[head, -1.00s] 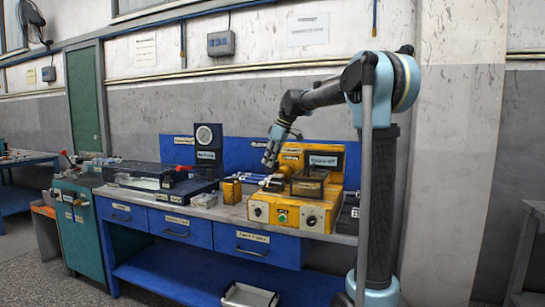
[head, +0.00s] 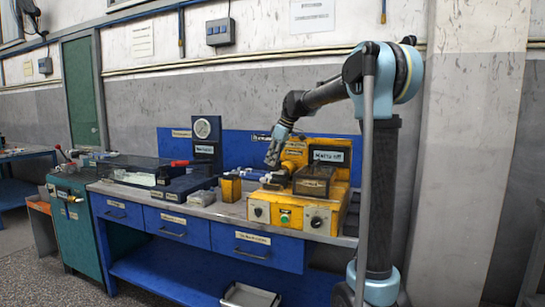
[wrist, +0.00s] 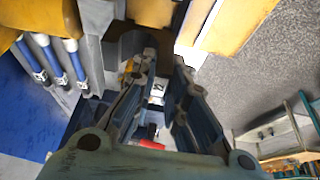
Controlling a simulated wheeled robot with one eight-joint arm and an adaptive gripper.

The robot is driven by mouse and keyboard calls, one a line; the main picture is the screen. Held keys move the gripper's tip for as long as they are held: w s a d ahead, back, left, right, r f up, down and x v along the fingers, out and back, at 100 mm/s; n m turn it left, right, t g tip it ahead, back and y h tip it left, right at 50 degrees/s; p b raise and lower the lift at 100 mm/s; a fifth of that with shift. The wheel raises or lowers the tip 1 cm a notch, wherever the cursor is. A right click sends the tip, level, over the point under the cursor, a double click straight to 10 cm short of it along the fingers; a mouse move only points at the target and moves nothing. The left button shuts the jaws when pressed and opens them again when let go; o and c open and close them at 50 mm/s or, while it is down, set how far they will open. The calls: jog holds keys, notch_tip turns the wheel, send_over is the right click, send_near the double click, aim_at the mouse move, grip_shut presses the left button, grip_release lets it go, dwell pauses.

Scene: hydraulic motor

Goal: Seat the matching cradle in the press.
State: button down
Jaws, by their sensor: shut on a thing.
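The yellow press (head: 285,213) stands at the right end of the blue bench, with knobs and a green button on its front. A brownish box-like part (head: 312,182) sits on its top. My gripper (head: 273,160) points down over the left part of the press. In the wrist view my gripper (wrist: 155,75) has its fingers close together, shut on a dark grey piece (wrist: 127,42) near the fingertips. The fingers partly hide this piece, and I cannot tell whether it is the matching cradle. Yellow press surfaces lie close around it. I cannot tell whether it touches the press.
Blue-and-white cylinders (wrist: 55,60) lie left of my fingers in the wrist view. A small yellow block (head: 231,188) stands left of the press. A gauge stand (head: 206,140) and a red-handled black fixture (head: 182,186) are farther left. A metal tray (head: 249,296) lies below the bench.

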aim_at(273, 168)
jog(key=shift+f, duration=2.35)
jog(key=shift+s+f, duration=0.1)
jog(key=shift+f, duration=1.3)
jog(key=c, duration=1.5)
grip_release()
jog(key=shift+c, duration=0.2)
jog(key=shift+d+r, duration=0.1)
jog(key=shift+r, duration=0.05)
jog(key=v, duration=1.1)
jog(key=shift+r, duration=0.3)
jog(key=shift+d, duration=0.15)
